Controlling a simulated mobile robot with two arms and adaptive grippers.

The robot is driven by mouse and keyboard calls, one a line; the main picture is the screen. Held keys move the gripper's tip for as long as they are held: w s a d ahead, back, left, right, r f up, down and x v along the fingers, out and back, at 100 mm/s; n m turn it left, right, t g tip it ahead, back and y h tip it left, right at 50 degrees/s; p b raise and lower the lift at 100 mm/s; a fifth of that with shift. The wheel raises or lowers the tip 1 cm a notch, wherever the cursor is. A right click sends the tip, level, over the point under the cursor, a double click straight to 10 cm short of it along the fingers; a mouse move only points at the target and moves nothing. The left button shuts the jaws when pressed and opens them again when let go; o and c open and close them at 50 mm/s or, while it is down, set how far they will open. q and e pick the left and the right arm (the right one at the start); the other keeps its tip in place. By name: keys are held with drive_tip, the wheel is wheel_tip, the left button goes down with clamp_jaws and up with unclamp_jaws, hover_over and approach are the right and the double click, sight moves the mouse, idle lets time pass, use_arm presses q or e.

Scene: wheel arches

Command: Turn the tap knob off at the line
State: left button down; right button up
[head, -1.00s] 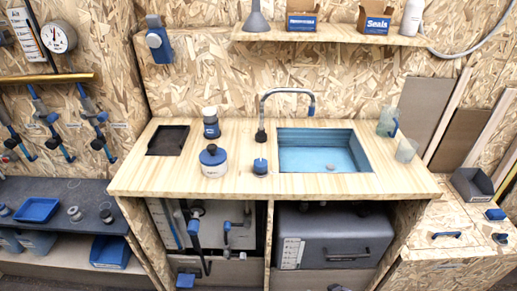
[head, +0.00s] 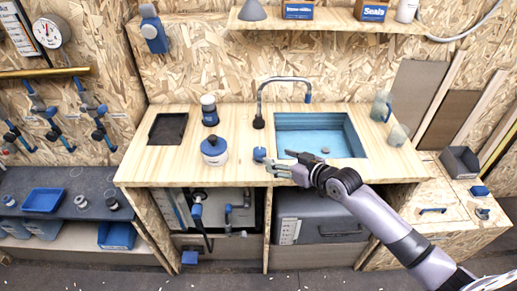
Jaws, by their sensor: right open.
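The small blue tap knob (head: 259,155) stands on the wooden counter (head: 165,166) near its front edge, left of the sink. The dark curved tap (head: 283,80) rises behind it and its spout reaches over the blue basin. My right gripper (head: 274,169) reaches in from the lower right and is open. Its fingertips are just right of and slightly in front of the knob and partly overlap it in the picture. I cannot tell whether they touch it. The line marking is too small to make out. My left gripper is not in view.
The blue sink basin (head: 318,122) lies behind my right forearm. A white jar with a blue lid (head: 214,151) stands left of the knob, with a blue-capped bottle (head: 209,110) behind it. Two clear cups (head: 398,135) (head: 381,106) stand right of the basin.

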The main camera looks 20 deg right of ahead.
sight(261, 152)
drive_tip(key=x, duration=1.1)
drive_tip(key=shift+w, duration=0.2)
drive_tip(key=shift+c, duration=0.5)
